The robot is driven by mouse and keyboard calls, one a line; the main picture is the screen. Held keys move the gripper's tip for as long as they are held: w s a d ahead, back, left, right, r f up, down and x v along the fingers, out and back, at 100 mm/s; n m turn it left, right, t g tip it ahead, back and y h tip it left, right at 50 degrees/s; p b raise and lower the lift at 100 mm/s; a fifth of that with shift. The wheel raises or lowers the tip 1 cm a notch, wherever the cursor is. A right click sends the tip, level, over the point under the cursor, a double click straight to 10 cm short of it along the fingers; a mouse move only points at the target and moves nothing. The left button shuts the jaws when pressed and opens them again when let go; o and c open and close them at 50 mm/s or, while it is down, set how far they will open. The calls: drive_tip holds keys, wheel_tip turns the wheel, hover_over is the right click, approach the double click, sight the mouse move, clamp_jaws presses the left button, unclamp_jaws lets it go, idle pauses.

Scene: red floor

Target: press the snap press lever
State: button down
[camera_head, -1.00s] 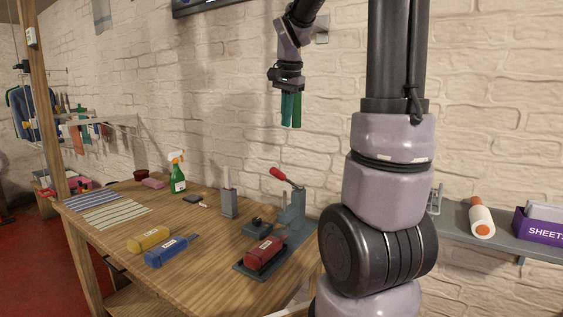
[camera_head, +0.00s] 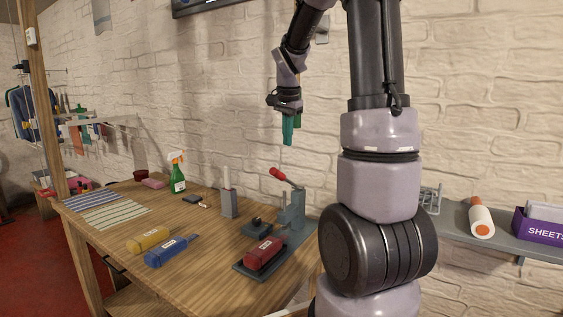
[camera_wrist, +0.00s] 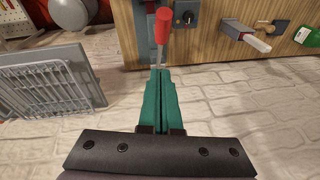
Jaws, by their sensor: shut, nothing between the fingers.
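The snap press (camera_head: 292,215) is a grey upright stand on the wooden table, with a lever (camera_head: 281,176) that slants up to the left and ends in a red handle. My gripper (camera_head: 288,142) has green fingers, is shut and empty, and points down above the red handle with a gap between them. In the wrist view the red handle (camera_wrist: 163,34) stands just beyond the tips of my gripper (camera_wrist: 160,72), nearly in line with them. The foot of the press is partly cut off at the top of the wrist view.
A red labelled block (camera_head: 264,254) sits by the press on its base. Yellow (camera_head: 149,239) and blue (camera_head: 168,252) labelled items lie left of it. A grey holder (camera_head: 228,203) and a green spray bottle (camera_head: 177,177) stand further back. A brick wall is behind.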

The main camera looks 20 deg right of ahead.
drive_tip(key=f, duration=0.2)
drive_tip(key=a+f, duration=0.1)
drive_tip(key=f, duration=0.4)
drive_tip(key=shift+w+a+f, duration=0.2)
drive_tip(key=shift+w+a, duration=0.05)
drive_tip(key=shift+a, duration=0.05)
drive_tip(key=shift+a+f, duration=0.1)
